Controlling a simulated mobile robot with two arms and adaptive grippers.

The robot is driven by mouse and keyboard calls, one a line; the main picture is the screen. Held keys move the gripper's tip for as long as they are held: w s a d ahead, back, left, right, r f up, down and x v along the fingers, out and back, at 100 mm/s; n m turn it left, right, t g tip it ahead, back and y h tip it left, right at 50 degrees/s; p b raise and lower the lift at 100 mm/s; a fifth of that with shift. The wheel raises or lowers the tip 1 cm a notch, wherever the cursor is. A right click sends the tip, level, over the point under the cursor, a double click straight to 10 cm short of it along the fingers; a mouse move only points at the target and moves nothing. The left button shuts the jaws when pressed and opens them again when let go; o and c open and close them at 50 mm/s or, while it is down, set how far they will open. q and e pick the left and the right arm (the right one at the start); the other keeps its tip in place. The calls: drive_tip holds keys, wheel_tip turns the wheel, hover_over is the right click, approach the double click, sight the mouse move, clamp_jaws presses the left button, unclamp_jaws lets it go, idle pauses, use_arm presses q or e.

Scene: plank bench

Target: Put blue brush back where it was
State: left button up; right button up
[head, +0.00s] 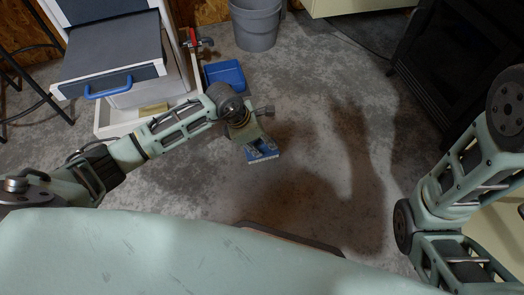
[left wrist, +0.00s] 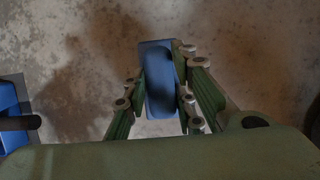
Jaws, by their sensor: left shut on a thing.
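The blue brush (head: 262,154) is in my left gripper (head: 256,143), above the bare concrete floor near the middle of the head view. A pale bristle edge shows along its lower side. In the left wrist view the blue body of the brush (left wrist: 157,65) lies between the two green fingers of my left gripper (left wrist: 160,82), which are shut on it from both sides. My right arm shows at the right edge of the head view, but its gripper is out of the picture.
A blue tray (head: 224,74) lies on the floor beside a drawer cabinet (head: 112,58) with a blue handle (head: 108,87). A grey bucket (head: 256,24) stands at the back. A dark cabinet (head: 450,65) is at right. The floor between is clear.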

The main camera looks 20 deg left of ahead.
sight(262, 149)
use_arm(q)
wheel_tip(262, 149, down, 4)
drive_tip(key=b, duration=0.3)
drive_tip(key=shift+r, duration=0.1)
drive_tip(key=o, duration=1)
